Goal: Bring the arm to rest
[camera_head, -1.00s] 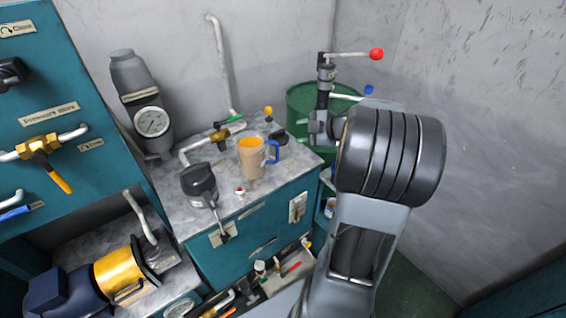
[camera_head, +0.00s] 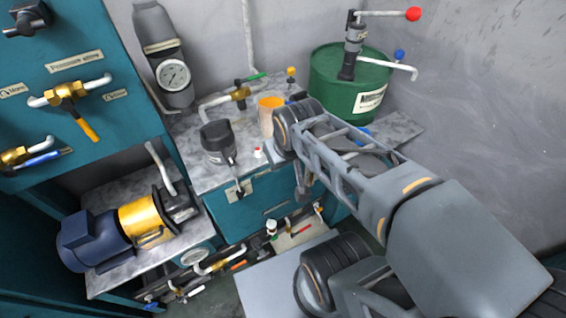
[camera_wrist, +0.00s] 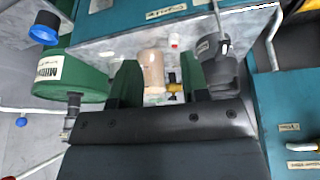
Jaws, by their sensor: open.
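My arm reaches in from the lower right of the head view, over the front right of the grey-topped teal cabinet (camera_head: 262,190). My gripper (camera_wrist: 160,75) is open in the wrist view, its two green fingers apart with nothing held. The tan mug (camera_wrist: 153,66) shows in the gap between the fingers, standing beyond them on the counter. In the head view this mug (camera_head: 267,120) stands upright, its right side hidden by my wrist. The fingers are not clearly visible in the head view.
A green drum (camera_head: 330,95) with a red-knobbed hand pump (camera_head: 356,40) stands behind my arm. A dark handled device (camera_head: 217,140) and a brass valve (camera_head: 240,93) are on the counter. A blue and yellow motor (camera_head: 100,240) sits lower left. An open drawer (camera_head: 295,240) holds small tools.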

